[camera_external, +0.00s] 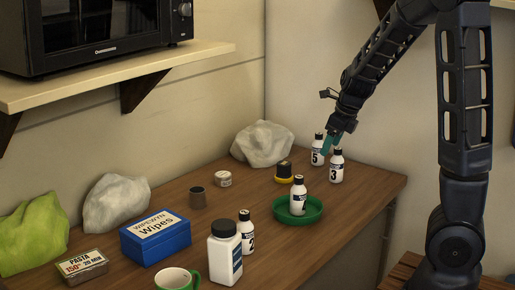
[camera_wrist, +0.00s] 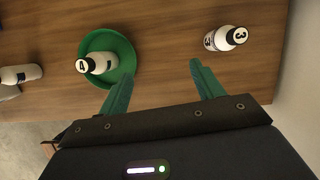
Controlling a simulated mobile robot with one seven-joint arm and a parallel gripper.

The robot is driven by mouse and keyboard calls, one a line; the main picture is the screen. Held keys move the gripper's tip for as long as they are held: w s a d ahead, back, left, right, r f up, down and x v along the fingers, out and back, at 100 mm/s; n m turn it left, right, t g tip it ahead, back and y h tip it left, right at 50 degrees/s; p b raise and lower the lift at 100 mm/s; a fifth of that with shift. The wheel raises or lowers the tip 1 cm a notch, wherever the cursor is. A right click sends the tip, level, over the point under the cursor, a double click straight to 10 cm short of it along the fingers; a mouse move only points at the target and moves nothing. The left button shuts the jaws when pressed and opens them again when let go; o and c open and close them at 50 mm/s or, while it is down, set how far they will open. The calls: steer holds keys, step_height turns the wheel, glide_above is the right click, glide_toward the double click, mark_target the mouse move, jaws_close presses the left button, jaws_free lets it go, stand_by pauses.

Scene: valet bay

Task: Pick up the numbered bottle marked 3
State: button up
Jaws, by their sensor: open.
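The bottle marked 3 (camera_external: 336,168) is white with a black cap and stands upright near the table's far right end. In the wrist view, the bottle marked 3 (camera_wrist: 222,39) lies beyond and to the right of the right fingertip, with a 3 on its cap. My gripper (camera_external: 331,143) has teal fingers and is above the table by this bottle and the bottle marked 5 (camera_external: 317,152). In the wrist view my gripper (camera_wrist: 163,67) is open, with only bare tabletop between its fingers. The external view does not show clearly whether the fingers touch either bottle.
The bottle marked 4 (camera_wrist: 98,63) stands in a green dish (camera_wrist: 125,48), left of my gripper. The bottle marked 2 (camera_external: 247,236), a white jar (camera_external: 224,262) and a blue wipes box (camera_external: 165,247) stand nearer. A grey crumpled lump (camera_external: 263,145) lies by the wall.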

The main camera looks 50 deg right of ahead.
mark_target(338, 155)
steer(key=w+d+f+m+h, duration=0.1)
steer(key=d+f+m+h, duration=0.15)
steer(key=d+m, duration=0.7)
steer(key=shift+d+x, duration=0.15)
steer(key=shift+x, duration=1.6)
steer(key=shift+d+x, duration=0.2)
steer(key=shift+x, duration=1.55)
steer(key=shift+d+x, duration=0.15)
steer(key=shift+x, duration=1.6)
steer(key=shift+r, duration=0.1)
steer(key=c, duration=1.2)
steer(key=shift+o, duration=0.2)
steer(key=shift+r, duration=0.1)
